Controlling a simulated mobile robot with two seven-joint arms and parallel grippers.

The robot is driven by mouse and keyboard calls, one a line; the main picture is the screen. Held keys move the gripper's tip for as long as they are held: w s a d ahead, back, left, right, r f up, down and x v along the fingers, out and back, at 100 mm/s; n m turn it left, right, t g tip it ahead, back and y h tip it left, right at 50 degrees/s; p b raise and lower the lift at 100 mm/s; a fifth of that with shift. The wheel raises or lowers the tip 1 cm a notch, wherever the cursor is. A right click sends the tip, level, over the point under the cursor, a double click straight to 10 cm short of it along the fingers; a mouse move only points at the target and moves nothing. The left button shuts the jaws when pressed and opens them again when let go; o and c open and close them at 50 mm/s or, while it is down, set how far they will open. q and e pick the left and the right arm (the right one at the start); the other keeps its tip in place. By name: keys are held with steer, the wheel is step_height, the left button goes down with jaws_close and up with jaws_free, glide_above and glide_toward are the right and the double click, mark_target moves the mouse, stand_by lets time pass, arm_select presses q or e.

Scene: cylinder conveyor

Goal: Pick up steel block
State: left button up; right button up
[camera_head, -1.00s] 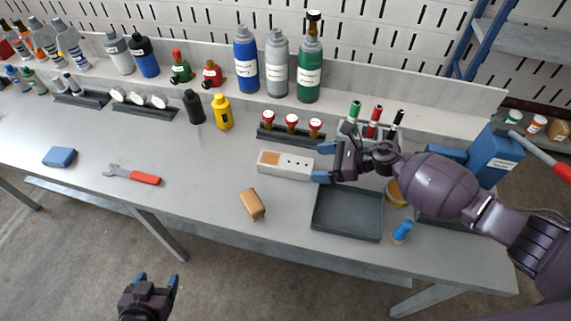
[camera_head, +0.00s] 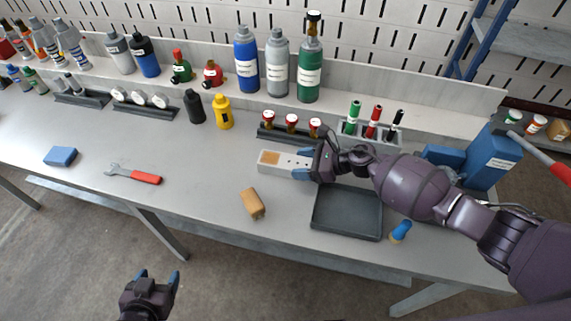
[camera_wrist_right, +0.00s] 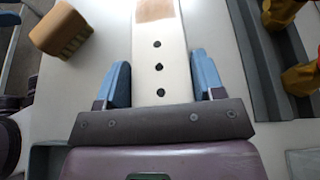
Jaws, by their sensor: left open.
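The steel block (camera_head: 279,168), a long pale bar with a tan patch at one end and a row of dark holes, lies flat on the grey table. My right gripper (camera_head: 306,164) is at its right end, with one blue finger on each long side. In the right wrist view the block (camera_wrist_right: 160,60) runs between the fingers of the right gripper (camera_wrist_right: 162,82), with narrow gaps beside it. The gripper looks open. My left gripper (camera_head: 158,276) is open and empty, in front of the table's front edge.
A dark tray (camera_head: 347,212) lies in front of the right arm, with a blue-capped item (camera_head: 401,231) beside it. A tan brush-like block (camera_head: 252,204) lies nearby. A rack with red-capped pieces (camera_head: 291,122) stands behind the steel block.

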steer(key=c, duration=0.5)
steer(key=shift+c, duration=0.7)
steer(key=shift+r, duration=0.2)
